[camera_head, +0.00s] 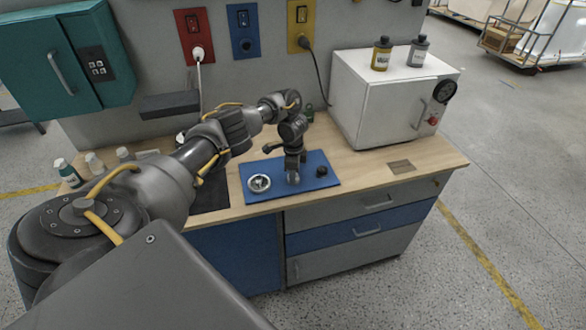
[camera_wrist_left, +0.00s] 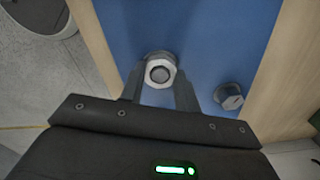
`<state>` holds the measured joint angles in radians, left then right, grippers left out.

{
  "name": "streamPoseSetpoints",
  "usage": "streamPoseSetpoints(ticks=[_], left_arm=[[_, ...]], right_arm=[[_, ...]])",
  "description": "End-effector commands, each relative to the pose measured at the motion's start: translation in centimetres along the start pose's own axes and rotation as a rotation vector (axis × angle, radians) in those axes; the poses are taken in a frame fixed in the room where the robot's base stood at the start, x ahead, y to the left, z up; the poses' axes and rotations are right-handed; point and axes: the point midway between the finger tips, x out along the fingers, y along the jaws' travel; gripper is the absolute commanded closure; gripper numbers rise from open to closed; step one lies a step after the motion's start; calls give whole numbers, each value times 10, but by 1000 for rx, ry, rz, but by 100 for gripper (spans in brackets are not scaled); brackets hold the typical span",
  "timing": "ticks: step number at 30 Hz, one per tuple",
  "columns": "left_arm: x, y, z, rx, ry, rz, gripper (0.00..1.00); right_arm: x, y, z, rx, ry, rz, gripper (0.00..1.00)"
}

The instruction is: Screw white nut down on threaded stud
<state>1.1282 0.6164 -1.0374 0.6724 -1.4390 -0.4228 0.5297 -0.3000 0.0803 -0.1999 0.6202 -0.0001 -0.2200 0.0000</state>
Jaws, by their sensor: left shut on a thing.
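The white nut (camera_wrist_left: 152,59) shows in the left wrist view as a pale hexagonal ring around a grey round centre, which looks like the end of the threaded stud (camera_wrist_left: 160,74). My left gripper (camera_wrist_left: 159,78) is shut on the nut, one finger on each side, above the blue mat (camera_wrist_left: 200,40). In the head view my left gripper (camera_head: 294,178) points down at the middle of the blue mat (camera_head: 277,164) and mostly hides the nut. The stud's threads and how far down the nut sits cannot be told. My right gripper is in neither view.
A dark knob (camera_head: 322,171) sits on the mat right of my left gripper; a round metal dish (camera_head: 259,183) lies to its left. A white oven-like box (camera_head: 385,100) stands behind right. Small bottles (camera_head: 68,172) stand at the left.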

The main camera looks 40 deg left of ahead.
Motion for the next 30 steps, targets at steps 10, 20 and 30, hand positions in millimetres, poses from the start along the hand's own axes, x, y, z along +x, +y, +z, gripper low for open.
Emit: streamPoseSetpoints(ticks=[10, 20, 30], left_arm=[[-1, 0, 0, 1, 1, -1, 52], [0, 0, 0, -1, 0, 0, 50], [-2, 0, 0, -26, 0, 0, 50]], right_arm=[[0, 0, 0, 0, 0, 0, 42], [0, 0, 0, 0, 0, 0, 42], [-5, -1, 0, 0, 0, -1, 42]])
